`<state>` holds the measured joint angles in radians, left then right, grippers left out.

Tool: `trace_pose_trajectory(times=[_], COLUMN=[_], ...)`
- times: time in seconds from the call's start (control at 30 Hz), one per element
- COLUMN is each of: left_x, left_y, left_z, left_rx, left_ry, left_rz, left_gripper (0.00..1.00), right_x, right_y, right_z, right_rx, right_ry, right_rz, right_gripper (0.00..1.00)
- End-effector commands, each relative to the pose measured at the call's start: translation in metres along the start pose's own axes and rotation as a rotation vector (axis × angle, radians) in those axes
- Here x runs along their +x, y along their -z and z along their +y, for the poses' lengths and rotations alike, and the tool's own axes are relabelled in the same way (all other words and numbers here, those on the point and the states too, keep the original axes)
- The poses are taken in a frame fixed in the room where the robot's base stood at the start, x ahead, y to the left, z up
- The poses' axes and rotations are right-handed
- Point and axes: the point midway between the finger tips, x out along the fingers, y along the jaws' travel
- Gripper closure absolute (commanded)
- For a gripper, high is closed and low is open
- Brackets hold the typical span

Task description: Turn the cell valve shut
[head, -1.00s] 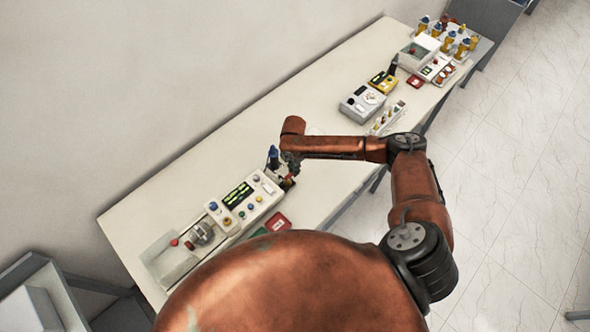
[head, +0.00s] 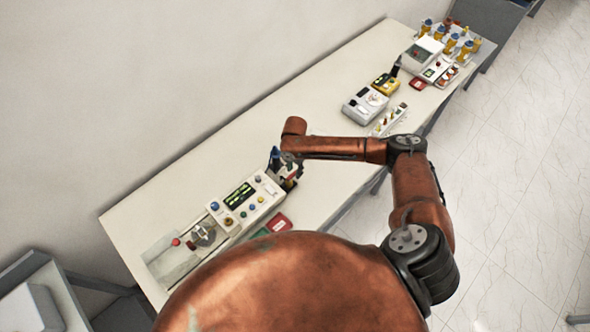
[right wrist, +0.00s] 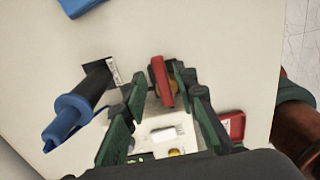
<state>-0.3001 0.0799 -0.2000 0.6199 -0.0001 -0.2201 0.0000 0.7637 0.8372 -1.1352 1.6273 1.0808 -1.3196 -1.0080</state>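The cell valve appears in the right wrist view as a red lever handle (right wrist: 161,80) with a brass-coloured part behind it. My right gripper (right wrist: 158,82) has its dark green fingers apart, and the red handle shows between them, nearer the right finger. I cannot tell whether that finger touches it. In the head view my right gripper (head: 290,172) is low at the far end of the control panel (head: 226,217), and the valve is hidden there. My left gripper is not in view.
A black post with a blue top (right wrist: 75,112) stands just left of the gripper; it also shows in the head view (head: 274,158). A red tray (head: 279,223) lies beside the panel. Grey (head: 365,104) and yellow (head: 385,83) instruments stand farther along the bench (head: 210,165).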

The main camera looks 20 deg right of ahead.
Motion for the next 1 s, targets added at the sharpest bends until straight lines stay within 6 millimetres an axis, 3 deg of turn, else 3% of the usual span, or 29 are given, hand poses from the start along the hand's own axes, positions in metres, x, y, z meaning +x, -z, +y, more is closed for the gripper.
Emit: trace_pose_trajectory(times=[0.37, 0.47, 0.8, 1.0], left_x=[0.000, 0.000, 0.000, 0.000], left_y=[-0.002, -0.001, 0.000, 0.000], left_z=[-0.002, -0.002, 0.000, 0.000], left_rx=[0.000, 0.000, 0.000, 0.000], left_ry=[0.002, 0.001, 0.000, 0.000], left_rz=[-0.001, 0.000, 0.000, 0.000], left_gripper=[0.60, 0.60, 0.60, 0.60], right_x=[-0.005, -0.018, -0.088, -0.113], right_y=[-0.002, -0.001, -0.001, -0.001], right_z=[0.000, 0.000, 0.001, 0.000], right_rx=[0.002, 0.001, 0.000, 0.001], right_ry=[0.001, -0.001, -0.002, 0.000], right_rz=[-0.002, -0.002, -0.002, -0.001], right_gripper=[0.71, 0.71, 0.71, 0.71])
